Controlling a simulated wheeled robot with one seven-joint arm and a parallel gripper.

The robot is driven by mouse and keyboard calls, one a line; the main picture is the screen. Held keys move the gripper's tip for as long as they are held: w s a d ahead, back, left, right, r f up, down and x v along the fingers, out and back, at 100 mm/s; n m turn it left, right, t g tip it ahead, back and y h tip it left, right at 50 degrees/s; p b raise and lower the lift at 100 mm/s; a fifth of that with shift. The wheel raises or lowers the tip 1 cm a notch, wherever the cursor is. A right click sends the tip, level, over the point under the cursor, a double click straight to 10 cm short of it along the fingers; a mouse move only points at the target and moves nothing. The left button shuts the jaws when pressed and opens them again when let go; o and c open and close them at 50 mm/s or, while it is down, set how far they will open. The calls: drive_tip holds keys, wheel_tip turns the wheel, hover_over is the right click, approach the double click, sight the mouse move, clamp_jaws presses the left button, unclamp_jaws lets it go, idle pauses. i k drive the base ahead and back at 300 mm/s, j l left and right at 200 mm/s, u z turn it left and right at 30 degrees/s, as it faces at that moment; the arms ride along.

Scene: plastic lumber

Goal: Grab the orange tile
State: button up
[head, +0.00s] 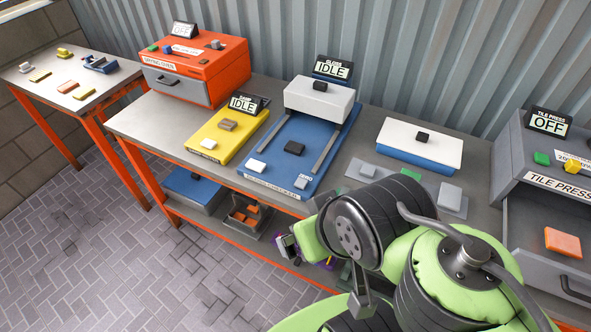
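An orange tile (562,243) lies in the open grey drawer of the tile press (545,165) at the right edge of the head view. A smaller, paler orange piece (68,87) lies on the small table at the far left. My green and black arm fills the lower right, between the camera and the bench. My gripper (290,247) seems to be the small grey and purple part at the arm's left, low in front of the bench and well left of the tile. Its fingers are too small and hidden to read.
A bin (243,214) with orange pieces sits on the lower shelf. Floor at left is clear.

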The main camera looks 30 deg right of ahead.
sight(559, 242)
drive_tip(key=z, duration=3.1)
drive_tip(key=i+l+u, duration=0.2)
drive_tip(key=l+u, duration=0.25)
drive_tip(key=i+l+u, duration=0.15)
drive_tip(key=l+u, duration=1.25)
drive_tip(key=l, duration=0.15)
drive_tip(key=k+l+u, duration=0.2)
drive_tip(key=l+u, duration=0.25)
drive_tip(key=k+l+u, duration=0.25)
drive_tip(key=l+u, duration=0.25)
drive_tip(key=k+l+u, duration=0.25)
drive_tip(key=l+u, duration=0.2)
drive_tip(key=k+l+u, duration=0.25)
drive_tip(key=u, duration=0.2)
drive_tip(key=i, duration=0.4)
